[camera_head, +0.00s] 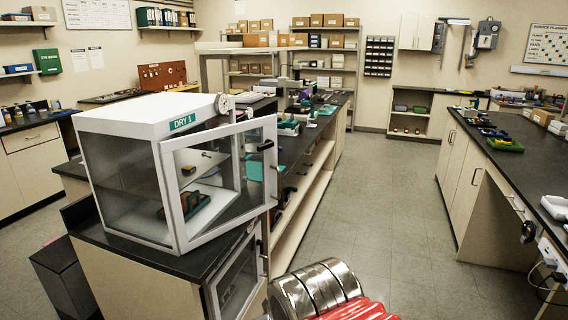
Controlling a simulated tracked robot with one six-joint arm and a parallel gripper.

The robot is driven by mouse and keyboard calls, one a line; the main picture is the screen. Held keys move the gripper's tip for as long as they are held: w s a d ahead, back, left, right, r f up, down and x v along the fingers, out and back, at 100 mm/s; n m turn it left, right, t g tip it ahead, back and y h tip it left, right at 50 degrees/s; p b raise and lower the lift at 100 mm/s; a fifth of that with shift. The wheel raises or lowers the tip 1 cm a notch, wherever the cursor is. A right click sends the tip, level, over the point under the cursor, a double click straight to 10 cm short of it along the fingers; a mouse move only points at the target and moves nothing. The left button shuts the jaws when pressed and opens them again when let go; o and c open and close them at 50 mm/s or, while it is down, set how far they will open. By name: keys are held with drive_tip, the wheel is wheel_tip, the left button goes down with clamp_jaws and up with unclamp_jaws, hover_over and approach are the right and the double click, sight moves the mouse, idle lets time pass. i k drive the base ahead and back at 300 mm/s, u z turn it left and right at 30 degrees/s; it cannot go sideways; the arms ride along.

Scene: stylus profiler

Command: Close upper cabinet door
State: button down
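The upper cabinet is a white box with clear side panels and a green "DRY 1" label (182,121), standing on a dark-topped bench at the left. Its white-framed glass door (168,195) stands open, swung out from the cabinet's front. Through the door I see a shelf and small dark and coloured items inside. My gripper is not in view. A silver ribbed part and a red ribbed part at the bottom centre look like my own arm.
A lower glass-fronted door (238,283) with a dark handle is below the upper cabinet. A long dark-topped bench (318,132) with a shelf runs back behind it. A right-hand bench (515,168) carries tools and trays. The grey floor (385,205) between the benches is clear.

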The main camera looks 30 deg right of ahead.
sight(271, 173)
drive_tip(key=z, duration=0.05)
drive_tip(key=i, duration=1)
drive_tip(key=u, duration=0.25)
